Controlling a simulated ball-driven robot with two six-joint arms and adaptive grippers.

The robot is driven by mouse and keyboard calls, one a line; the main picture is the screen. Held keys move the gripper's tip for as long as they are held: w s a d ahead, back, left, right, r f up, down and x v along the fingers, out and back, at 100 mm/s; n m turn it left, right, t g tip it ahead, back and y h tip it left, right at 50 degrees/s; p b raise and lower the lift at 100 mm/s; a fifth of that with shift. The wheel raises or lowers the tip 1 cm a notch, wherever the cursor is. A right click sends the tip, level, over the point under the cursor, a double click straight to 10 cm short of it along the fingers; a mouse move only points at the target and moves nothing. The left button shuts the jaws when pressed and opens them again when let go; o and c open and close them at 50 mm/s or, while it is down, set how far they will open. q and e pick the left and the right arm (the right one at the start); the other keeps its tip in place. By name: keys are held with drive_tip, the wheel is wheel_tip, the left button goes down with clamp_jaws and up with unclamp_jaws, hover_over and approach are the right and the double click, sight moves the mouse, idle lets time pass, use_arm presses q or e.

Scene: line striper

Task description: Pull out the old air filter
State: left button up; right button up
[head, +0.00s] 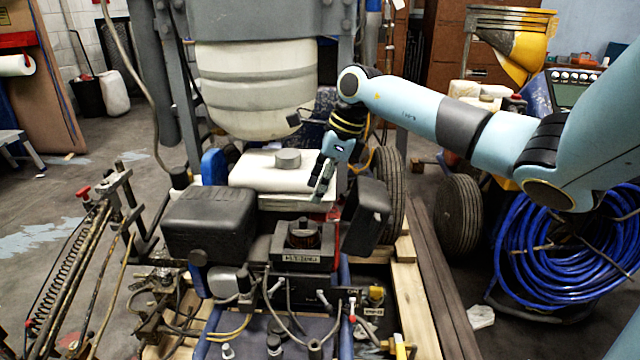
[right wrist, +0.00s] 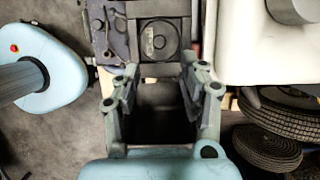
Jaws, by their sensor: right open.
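I cannot clearly make out a separate filter element. A dark boxy housing (head: 366,212) stands at the right side of the engine (head: 300,240); whether it holds the old air filter I cannot tell. My right gripper (head: 322,183) is open, pointing down above the engine, by the right end of the white tank. In the right wrist view its two fingers (right wrist: 161,98) are spread, with a dark shape between and beyond them. I cannot tell whether they touch it. The engine's round black part also shows there (right wrist: 158,41). My left gripper is not in view.
The white tank (head: 262,178) with a grey cap is behind the engine, under a large cream hopper (head: 258,88). A rounded black box (head: 208,224) is on the engine's left. Wheels (head: 460,213) and a coiled blue hose (head: 560,255) are to the right.

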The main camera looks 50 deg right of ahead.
sight(306, 221)
drive_tip(key=b+x, duration=0.2)
drive_tip(key=x, duration=0.3)
drive_tip(key=shift+s+b, duration=0.1)
drive_tip(key=shift+b, duration=0.25)
drive_tip(key=shift+b+x, duration=1.05)
drive_tip(key=shift+x, duration=0.15)
drive_tip(key=shift+a+f+b, duration=0.1)
drive_tip(key=shift+f+b, duration=0.4)
drive_tip(key=shift+b, duration=0.05)
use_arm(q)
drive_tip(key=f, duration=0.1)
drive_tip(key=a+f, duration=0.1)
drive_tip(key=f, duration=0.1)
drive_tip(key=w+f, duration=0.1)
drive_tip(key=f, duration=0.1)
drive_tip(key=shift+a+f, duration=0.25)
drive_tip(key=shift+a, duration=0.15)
use_arm(e)
drive_tip(key=shift+a+f, duration=0.1)
drive_tip(key=shift+f, duration=0.05)
use_arm(q)
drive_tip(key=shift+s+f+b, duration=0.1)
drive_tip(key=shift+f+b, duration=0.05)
drive_tip(key=shift+b, duration=0.2)
use_arm(e)
drive_tip(key=shift+o, duration=0.3)
drive_tip(key=shift+a+f, duration=0.1)
clamp_jaws()
